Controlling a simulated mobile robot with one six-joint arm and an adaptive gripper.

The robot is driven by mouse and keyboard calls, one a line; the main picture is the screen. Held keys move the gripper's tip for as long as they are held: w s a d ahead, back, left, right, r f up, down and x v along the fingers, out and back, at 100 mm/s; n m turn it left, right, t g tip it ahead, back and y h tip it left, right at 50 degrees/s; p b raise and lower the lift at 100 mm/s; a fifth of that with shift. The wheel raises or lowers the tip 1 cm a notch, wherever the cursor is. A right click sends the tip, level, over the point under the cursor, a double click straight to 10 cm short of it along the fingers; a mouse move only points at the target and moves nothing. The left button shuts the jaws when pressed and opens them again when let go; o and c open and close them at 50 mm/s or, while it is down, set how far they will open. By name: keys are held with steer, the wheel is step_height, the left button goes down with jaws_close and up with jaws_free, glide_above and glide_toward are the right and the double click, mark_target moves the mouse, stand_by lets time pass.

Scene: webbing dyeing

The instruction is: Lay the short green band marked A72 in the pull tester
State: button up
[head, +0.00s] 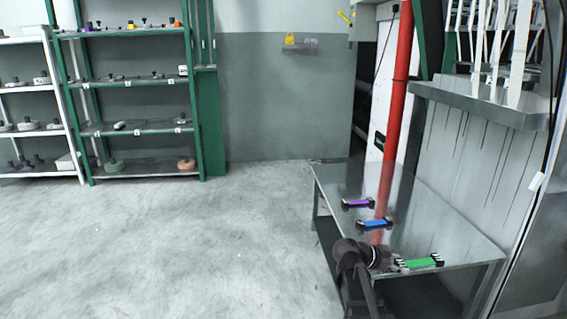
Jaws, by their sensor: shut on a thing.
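The green band (418,263) is at the front of the steel table (440,215), with black pieces at both ends. Its marking is too small to read. My gripper (398,266) is shut on it at its left end. I cannot tell whether the band touches its black end pieces or hangs just above the table. I cannot make out a pull tester for certain in this view.
A blue band (374,224) and a purple band (358,203), each with black ends, lie farther back on the table. A red post (397,95) rises behind. Green shelves (130,82) with spools stand at the left. The floor between is clear.

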step_height(320, 180, up, 48)
steer(key=p, duration=4.7)
